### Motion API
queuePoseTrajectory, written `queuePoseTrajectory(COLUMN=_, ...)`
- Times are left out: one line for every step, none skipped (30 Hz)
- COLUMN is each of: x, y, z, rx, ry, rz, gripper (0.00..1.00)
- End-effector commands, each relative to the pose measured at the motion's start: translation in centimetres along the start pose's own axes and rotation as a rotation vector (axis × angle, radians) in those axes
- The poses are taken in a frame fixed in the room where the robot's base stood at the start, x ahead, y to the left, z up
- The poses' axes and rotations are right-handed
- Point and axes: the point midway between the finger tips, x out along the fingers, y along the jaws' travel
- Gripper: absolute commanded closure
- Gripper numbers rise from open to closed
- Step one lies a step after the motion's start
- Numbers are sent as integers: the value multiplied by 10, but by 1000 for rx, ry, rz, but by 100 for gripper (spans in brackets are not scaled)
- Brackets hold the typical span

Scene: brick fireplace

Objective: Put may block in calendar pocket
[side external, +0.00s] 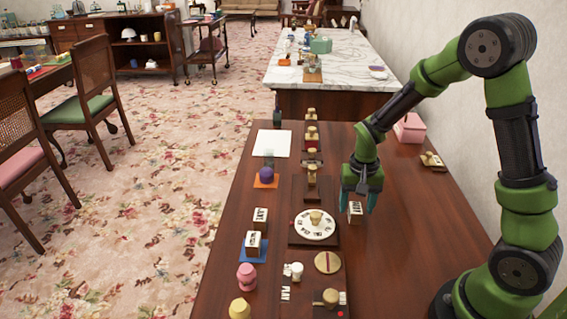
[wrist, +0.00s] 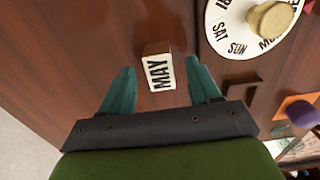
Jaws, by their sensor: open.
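The may block (wrist: 158,72) is a small wooden block with a white face reading MAY. In the wrist view it lies between and just beyond my fingertips. In the side view, a lettered block (side external: 355,213) stands on the brown table right of the dial, just below my gripper (side external: 359,199). My gripper is open and empty, with its teal fingers (wrist: 160,66) apart on either side of the block. A dark wooden frame (side external: 313,188) lies beyond the dial, possibly the calendar pocket; a dark bracket also shows in the wrist view (wrist: 242,93).
A round white day dial (side external: 306,232) with a wooden knob sits left of my gripper. Two lettered blocks (side external: 260,216) (side external: 253,243) stand farther left, one on a blue mat. A purple piece (side external: 266,173) sits on an orange mat. Table right of the gripper is mostly clear.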

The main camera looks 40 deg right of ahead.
Motion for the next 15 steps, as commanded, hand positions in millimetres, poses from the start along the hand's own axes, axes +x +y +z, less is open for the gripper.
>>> queuePoseTrajectory(x=2, y=0, z=0, rx=1, ry=-1, rz=0, gripper=38)
queuePoseTrajectory(x=3, y=0, z=0, rx=1, ry=0, rz=0, gripper=38)
queuePoseTrajectory(x=3, y=0, z=0, rx=0, ry=1, rz=-1, gripper=38)
queuePoseTrajectory(x=3, y=0, z=0, rx=1, ry=1, rz=-1, gripper=38)
queuePoseTrajectory(x=2, y=0, z=0, rx=1, ry=1, rz=-1, gripper=38)
queuePoseTrajectory(x=2, y=0, z=0, rx=1, ry=1, rz=-1, gripper=38)
queuePoseTrajectory(x=2, y=0, z=0, rx=1, ry=1, rz=-1, gripper=38)
queuePoseTrajectory(x=2, y=0, z=0, rx=1, ry=1, rz=-1, gripper=41)
queuePoseTrajectory(x=2, y=0, z=0, rx=1, ry=1, rz=-1, gripper=48)
queuePoseTrajectory(x=2, y=0, z=0, rx=1, ry=1, rz=-1, gripper=52)
queuePoseTrajectory(x=2, y=0, z=0, rx=1, ry=1, rz=-1, gripper=57)
queuePoseTrajectory(x=2, y=0, z=0, rx=1, ry=1, rz=-1, gripper=63)
queuePoseTrajectory(x=2, y=0, z=0, rx=1, ry=0, rz=-1, gripper=67)
queuePoseTrajectory(x=2, y=0, z=0, rx=1, ry=0, rz=-1, gripper=72)
queuePoseTrajectory(x=2, y=0, z=0, rx=1, ry=1, rz=-1, gripper=78)
